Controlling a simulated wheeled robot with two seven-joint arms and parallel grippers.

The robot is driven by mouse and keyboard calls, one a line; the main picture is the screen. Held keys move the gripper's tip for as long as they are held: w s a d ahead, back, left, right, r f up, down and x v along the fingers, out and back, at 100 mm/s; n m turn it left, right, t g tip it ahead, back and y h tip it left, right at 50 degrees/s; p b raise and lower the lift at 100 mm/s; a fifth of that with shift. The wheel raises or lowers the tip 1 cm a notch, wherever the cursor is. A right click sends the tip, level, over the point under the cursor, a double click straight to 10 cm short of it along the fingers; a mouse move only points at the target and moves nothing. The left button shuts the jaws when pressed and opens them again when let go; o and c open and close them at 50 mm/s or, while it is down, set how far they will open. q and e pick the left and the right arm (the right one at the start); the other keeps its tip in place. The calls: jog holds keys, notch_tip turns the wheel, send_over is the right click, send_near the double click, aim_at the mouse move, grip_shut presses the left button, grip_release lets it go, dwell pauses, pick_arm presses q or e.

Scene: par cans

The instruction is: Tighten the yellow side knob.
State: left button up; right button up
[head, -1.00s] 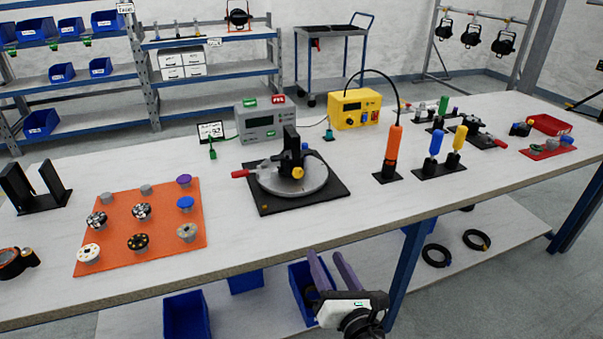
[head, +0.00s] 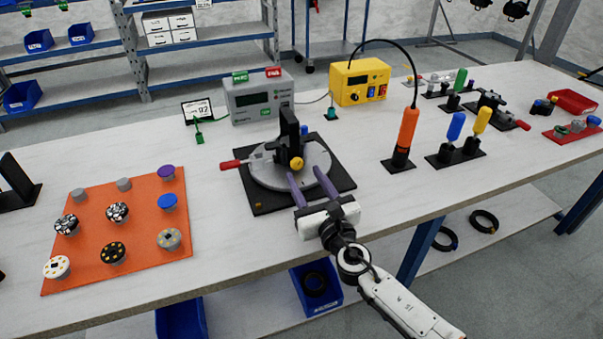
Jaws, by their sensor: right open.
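The yellow side knob (head: 297,163) is on the near side of the black upright of a fixture. The fixture has a round grey plate (head: 265,176) on a black square base (head: 335,184) and a red-handled clamp (head: 230,165) at its left. My right gripper (head: 308,178) is open, its two purple fingers pointing away from me over the near part of the fixture. The fingertips are just short of the knob, one on each side of it in the picture; I see no contact. My left gripper is not in view.
An orange mat (head: 145,250) with several round pieces lies at left. An orange-handled tool (head: 406,135) stands at right of the fixture, with a blue-handled driver (head: 455,127) beyond it. Grey (head: 258,98) and yellow (head: 360,80) boxes stand behind. The table's front strip is clear.

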aim_at(298, 165)
jog(key=shift+b+x, duration=0.3)
jog(key=shift+x, duration=0.9)
jog(key=shift+w+a, duration=0.1)
jog(key=shift+w, duration=0.3)
jog(key=c, duration=1)
jog(key=shift+f+m+b, duration=0.2)
jog(key=shift+m+b, duration=0.3)
jog(key=shift+m, duration=0.1)
jog(key=shift+c, duration=0.4)
jog(key=m+b, duration=0.1)
jog(key=m, duration=0.2)
jog(key=shift+r+m, duration=0.1)
jog(key=shift+m, duration=0.5)
jog(key=o, duration=1)
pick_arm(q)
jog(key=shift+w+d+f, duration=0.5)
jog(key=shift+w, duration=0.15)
pick_arm(e)
jog(key=shift+o, duration=0.4)
